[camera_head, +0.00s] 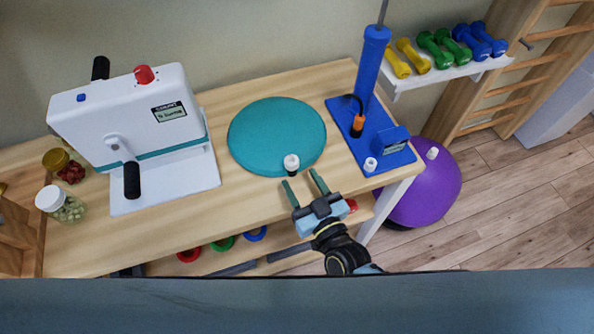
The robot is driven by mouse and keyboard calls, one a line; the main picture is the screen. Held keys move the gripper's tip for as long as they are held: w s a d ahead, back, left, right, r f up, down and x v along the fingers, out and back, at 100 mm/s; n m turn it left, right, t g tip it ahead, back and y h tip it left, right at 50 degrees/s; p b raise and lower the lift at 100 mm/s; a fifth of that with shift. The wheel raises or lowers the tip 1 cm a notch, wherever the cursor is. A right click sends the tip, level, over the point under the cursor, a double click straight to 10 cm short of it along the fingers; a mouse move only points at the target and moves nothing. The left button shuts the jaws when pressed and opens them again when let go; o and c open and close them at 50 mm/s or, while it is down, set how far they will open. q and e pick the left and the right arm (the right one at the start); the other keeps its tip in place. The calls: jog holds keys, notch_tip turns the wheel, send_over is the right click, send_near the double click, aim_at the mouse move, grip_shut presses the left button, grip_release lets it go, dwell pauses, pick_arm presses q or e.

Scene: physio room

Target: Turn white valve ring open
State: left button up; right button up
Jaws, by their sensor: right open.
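A round teal cushion (262,130) lies flat on the wooden table. A small white valve ring (291,163) with a dark centre stands at its near edge. My right gripper (301,178) comes up from below, open and empty. Its two green-tipped fingers point at the valve from just on the near side. I cannot tell whether a fingertip touches it. My left gripper is not in view.
A blue pump (368,75) on a blue base stands to the right, with a small white cap (370,164). A white machine (133,118) with black handles and jars stand left. A purple ball (429,185) and dumbbells (436,48) are right of the table. Bare wood (230,198) lies before the cushion.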

jog(key=v, duration=0.9)
jog(key=shift+s+d, duration=0.2)
jog(key=shift+s, duration=0.1)
